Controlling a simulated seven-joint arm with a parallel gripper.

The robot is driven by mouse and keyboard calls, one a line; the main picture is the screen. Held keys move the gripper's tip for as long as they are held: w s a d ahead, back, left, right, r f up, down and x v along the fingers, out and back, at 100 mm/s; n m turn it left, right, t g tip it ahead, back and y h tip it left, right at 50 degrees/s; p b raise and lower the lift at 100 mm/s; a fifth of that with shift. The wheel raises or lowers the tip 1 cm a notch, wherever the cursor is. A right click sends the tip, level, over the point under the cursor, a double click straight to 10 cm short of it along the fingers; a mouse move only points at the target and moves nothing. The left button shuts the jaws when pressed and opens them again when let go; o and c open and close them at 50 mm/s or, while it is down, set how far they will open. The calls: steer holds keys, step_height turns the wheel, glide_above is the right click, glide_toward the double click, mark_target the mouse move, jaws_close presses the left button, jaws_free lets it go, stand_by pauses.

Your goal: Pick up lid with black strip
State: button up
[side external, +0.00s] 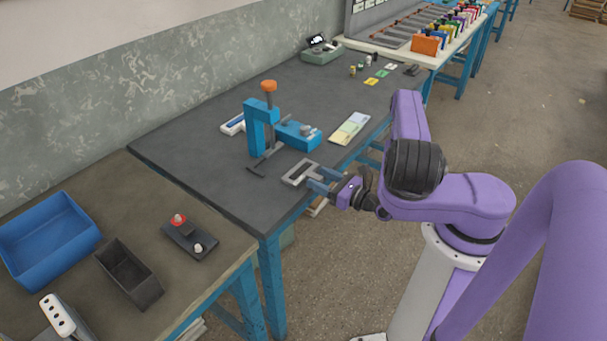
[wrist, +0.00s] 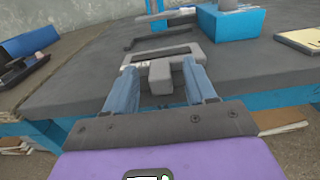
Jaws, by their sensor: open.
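A light grey rectangular piece with a dark middle (side external: 288,180) lies flat near the front edge of the dark table; it may be the lid with the black strip, but I cannot be sure. It also shows in the wrist view (wrist: 150,52), straight ahead of my fingers. My gripper (side external: 322,182) is open, with blue fingers apart on either side of the piece's near end. In the wrist view (wrist: 160,76), a grey block stands between the fingers; I cannot tell whether it belongs to the piece. No contact is clear.
A blue press with an orange knob (side external: 262,115) stands behind the piece, with a dark bar (side external: 257,171) in front of it. A pale coloured card (side external: 350,128) lies to the right. A white item with a dark strip (side external: 232,125) lies behind the press.

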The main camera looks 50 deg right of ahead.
steer(key=shift+w, duration=0.3)
steer(key=shift+c, duration=0.3)
jaws_close()
steer(key=shift+r, duration=0.1)
